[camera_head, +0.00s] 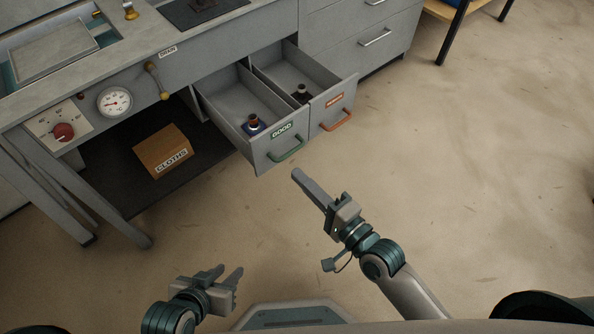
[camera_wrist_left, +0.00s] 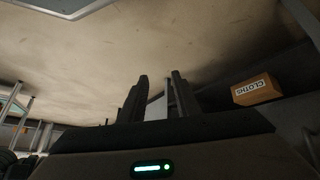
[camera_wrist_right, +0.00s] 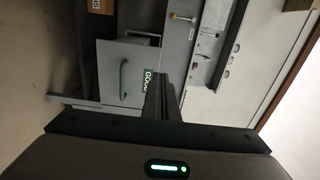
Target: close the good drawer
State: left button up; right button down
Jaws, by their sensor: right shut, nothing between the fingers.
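The good drawer (camera_head: 262,149) is pulled out of the bench. It has a green handle (camera_head: 287,149) and a green GOOD label, and a small part with a blue base (camera_head: 254,124) stands in it. Its front (camera_wrist_right: 108,72) and green handle also show in the right wrist view. My right gripper (camera_head: 296,174) is shut and empty, in front of the drawer and a little apart from its handle in the head view. My left gripper (camera_head: 231,271) is open and empty, low near my base, far from the drawer; its fingers also show in the left wrist view (camera_wrist_left: 158,82).
A second open drawer (camera_head: 334,111) with an orange-red handle stands directly right of the good drawer, with a dark part (camera_head: 301,93) in it. A cardboard CLOTHS box (camera_head: 163,150) sits under the bench. The floor (camera_head: 450,170) to the right is clear.

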aim_at(260, 137)
pick_arm(q)
jog(key=shift+w+d+r+t+h+b, duration=0.35)
jog(key=shift+d+b, duration=0.1)
jog(key=shift+d, duration=0.1)
pick_arm(e)
jog(key=x, duration=1.3)
pick_arm(q)
jog(key=shift+f, duration=0.15)
